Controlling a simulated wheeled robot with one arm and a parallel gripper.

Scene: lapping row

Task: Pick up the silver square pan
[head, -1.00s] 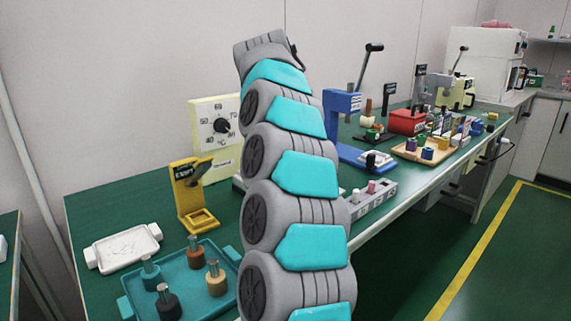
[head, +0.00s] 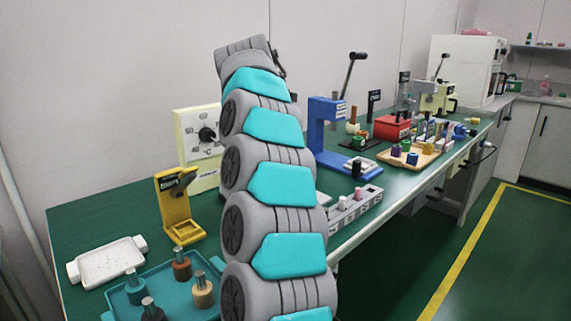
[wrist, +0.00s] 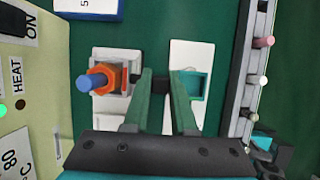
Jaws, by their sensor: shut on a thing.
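In the wrist view, my gripper (wrist: 160,76) has its two green fingers closed on a small dark block, which looks like a handle. Left of the fingers is a silver-grey square piece (wrist: 98,62), apparently the square pan, with an orange part and a blue peg (wrist: 90,82) over it. Whether the dark block joins the pan is hard to tell. A white plate (wrist: 191,53) with a teal square recess lies right of the fingers. In the head view my arm hides the gripper and the pan.
A cream dial box (head: 190,125), a yellow stand (head: 179,208), a white tray (head: 104,264) and a teal tray with pegs (head: 209,308) stand near my arm. A blue press (head: 316,135) and a grey peg rack (head: 350,207) are to the right.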

